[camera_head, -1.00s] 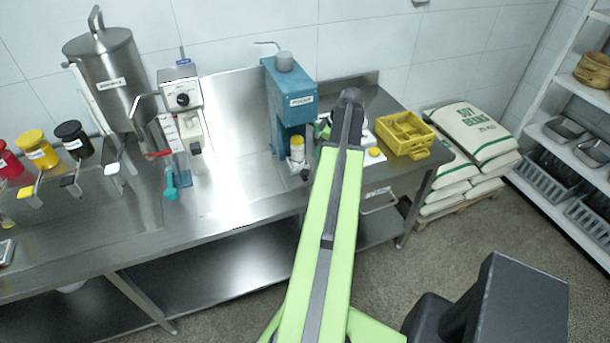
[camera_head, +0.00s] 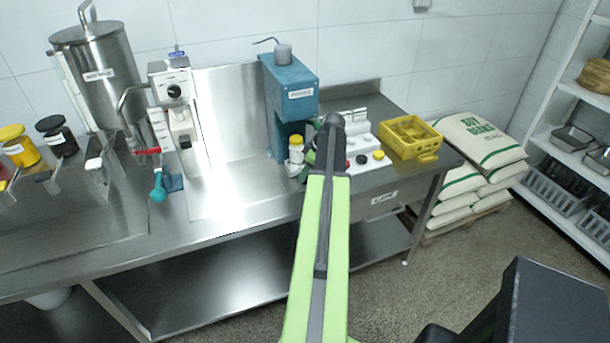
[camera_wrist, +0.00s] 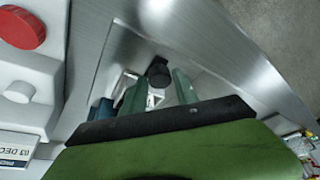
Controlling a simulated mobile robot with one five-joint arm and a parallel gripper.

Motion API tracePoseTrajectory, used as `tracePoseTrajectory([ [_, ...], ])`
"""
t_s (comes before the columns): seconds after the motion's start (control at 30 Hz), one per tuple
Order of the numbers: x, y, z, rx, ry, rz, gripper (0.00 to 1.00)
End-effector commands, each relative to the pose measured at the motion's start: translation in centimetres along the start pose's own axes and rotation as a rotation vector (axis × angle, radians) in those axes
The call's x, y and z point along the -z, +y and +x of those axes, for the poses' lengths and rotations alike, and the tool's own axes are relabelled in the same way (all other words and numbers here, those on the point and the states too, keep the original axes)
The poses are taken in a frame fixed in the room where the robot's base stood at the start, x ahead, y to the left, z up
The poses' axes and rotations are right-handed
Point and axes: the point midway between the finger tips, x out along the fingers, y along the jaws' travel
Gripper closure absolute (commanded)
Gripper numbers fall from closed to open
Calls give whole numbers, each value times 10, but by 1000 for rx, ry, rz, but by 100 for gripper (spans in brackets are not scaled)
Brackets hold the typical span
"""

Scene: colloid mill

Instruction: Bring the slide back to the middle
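In the wrist view, a round black knob (camera_wrist: 158,73) on a short pale stem shows between the two green fingers of my gripper (camera_wrist: 157,88). It may be the handle of the slide, but I cannot tell for certain. The fingers are apart, with a gap visible at the knob's sides; I cannot tell whether either touches it. In the head view, my gripper (camera_head: 310,156) is mostly hidden behind my wrist, at the foot of the blue machine (camera_head: 290,95), to the right of a white bottle with a yellow cap (camera_head: 296,150). The slide's travel is not visible.
A yellow crate (camera_head: 409,137) stands farther right. A steel tank (camera_head: 95,75) is at left. Bare steel bench (camera_head: 235,195) lies left of my arm.

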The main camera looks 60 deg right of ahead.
Motion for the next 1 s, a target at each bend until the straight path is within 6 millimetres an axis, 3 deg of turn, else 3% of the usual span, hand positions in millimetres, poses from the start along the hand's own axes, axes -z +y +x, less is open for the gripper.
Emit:
tracePoseTrajectory([
  [0.03,0,0,0,0,0,0,73],
  [0.27,0,0,0,0,0,-1,100],
  [1.0,1,0,0,-1,1,-2,100],
])
